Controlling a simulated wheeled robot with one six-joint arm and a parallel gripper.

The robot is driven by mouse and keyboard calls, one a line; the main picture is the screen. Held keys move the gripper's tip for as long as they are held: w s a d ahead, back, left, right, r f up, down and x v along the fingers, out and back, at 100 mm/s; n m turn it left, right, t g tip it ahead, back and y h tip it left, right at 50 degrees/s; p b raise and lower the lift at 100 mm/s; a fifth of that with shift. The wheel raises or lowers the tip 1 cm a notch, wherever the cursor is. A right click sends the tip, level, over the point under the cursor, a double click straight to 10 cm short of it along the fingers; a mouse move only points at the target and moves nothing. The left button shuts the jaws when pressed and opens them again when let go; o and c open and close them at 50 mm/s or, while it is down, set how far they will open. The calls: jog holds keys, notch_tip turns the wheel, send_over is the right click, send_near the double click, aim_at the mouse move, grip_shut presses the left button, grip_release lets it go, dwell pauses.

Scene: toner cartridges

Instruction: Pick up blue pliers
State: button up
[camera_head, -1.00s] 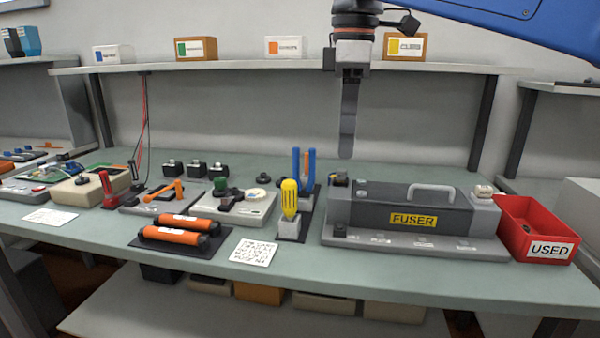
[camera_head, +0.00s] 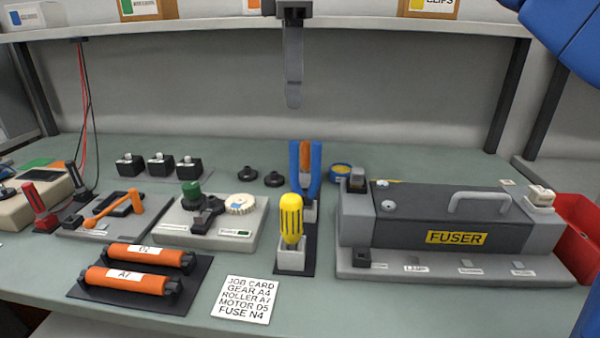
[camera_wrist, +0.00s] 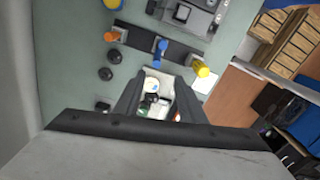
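The blue pliers (camera_head: 315,165) stand upright, handles up, in a grey holder on a dark strip mid-bench. An orange-handled tool (camera_head: 305,152) shows between the two blue handles. The pliers show in the wrist view as a blue shape (camera_wrist: 161,47) beyond my fingertips. My gripper (camera_head: 293,104) points down, above and apparently behind the pliers, clear of them. In the wrist view my gripper (camera_wrist: 160,77) has its two dark fingers apart with nothing held between them. The pliers' jaws are hidden in the holder.
A yellow screwdriver (camera_head: 291,216) stands in front of the pliers on the same strip. The grey fuser unit (camera_head: 420,222) is close on the right. A gear board (camera_head: 212,240) lies left. A shelf (camera_head: 200,27) with boxes runs above the back.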

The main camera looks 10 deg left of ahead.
send_over(295, 175)
notch_tip(295, 175, down, 12)
jog(key=shift+a+r, duration=0.1)
jog(key=shift+a, duration=0.05)
jog(key=shift+w+f, duration=0.25)
jog(key=shift+f, duration=1.1)
jog(key=shift+w+f, duration=0.2)
jog(key=shift+f, duration=1.15)
jog(key=shift+c, duration=0.6)
grip_shut()
